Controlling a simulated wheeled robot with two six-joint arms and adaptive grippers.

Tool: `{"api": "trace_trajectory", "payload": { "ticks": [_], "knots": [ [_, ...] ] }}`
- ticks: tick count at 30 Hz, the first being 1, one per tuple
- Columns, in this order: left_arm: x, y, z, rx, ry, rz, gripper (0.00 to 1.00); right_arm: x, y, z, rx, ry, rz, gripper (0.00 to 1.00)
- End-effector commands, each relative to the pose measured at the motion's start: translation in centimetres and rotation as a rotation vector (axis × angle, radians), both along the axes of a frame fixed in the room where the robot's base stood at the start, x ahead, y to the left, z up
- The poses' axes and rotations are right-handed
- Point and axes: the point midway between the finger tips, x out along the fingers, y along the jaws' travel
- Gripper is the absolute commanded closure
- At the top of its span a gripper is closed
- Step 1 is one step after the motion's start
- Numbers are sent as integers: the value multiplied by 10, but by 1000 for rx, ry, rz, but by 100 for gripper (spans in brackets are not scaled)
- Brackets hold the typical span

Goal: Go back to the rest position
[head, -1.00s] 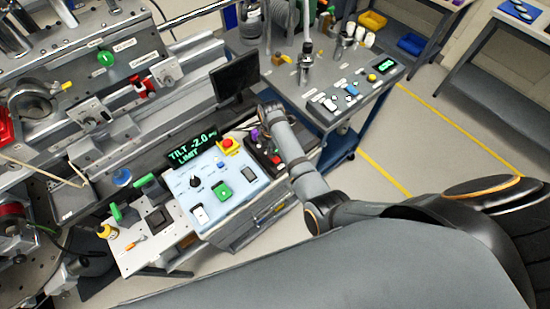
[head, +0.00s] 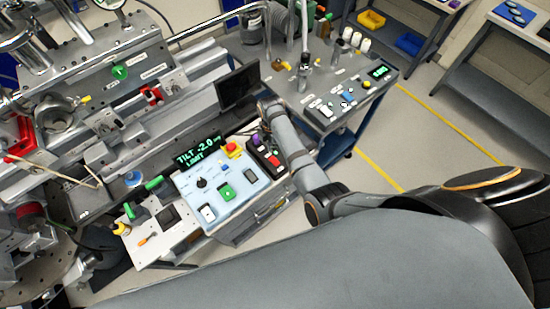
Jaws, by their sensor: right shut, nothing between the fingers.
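My right arm comes in from the right edge, bends at the elbow and reaches up and left past the pale blue control box (head: 222,188). My right gripper (head: 267,107) is at the far end of this arm, small in the picture, between the dark monitor and the cart at the upper right. It is shut and empty, with its fingertips partly hidden. It appears just above the small black button box (head: 266,157), but I cannot tell the gap. My left gripper is out of view.
A dark monitor (head: 238,87) stands left of the gripper. A grey instrument cart (head: 345,107) stands to its right. The control box's display (head: 198,148) reads "TILT -2.0 LIMIT". Rails and clamps fill the left. Bare floor with yellow lines (head: 379,169) lies right of the cart.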

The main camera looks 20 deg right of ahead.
Motion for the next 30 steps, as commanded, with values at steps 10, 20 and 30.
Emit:
{"api": "trace_trajectory", "payload": {
  "ticks": [10, 20, 30],
  "knots": [
    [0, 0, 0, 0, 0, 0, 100, 0, 0, 0, 0, 0, 0, 100],
    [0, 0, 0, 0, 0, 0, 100, -24, -25, -2, -8, -36, -254, 100],
    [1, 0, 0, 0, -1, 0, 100, -125, -90, 52, 59, -220, -1229, 100]
  ]
}}
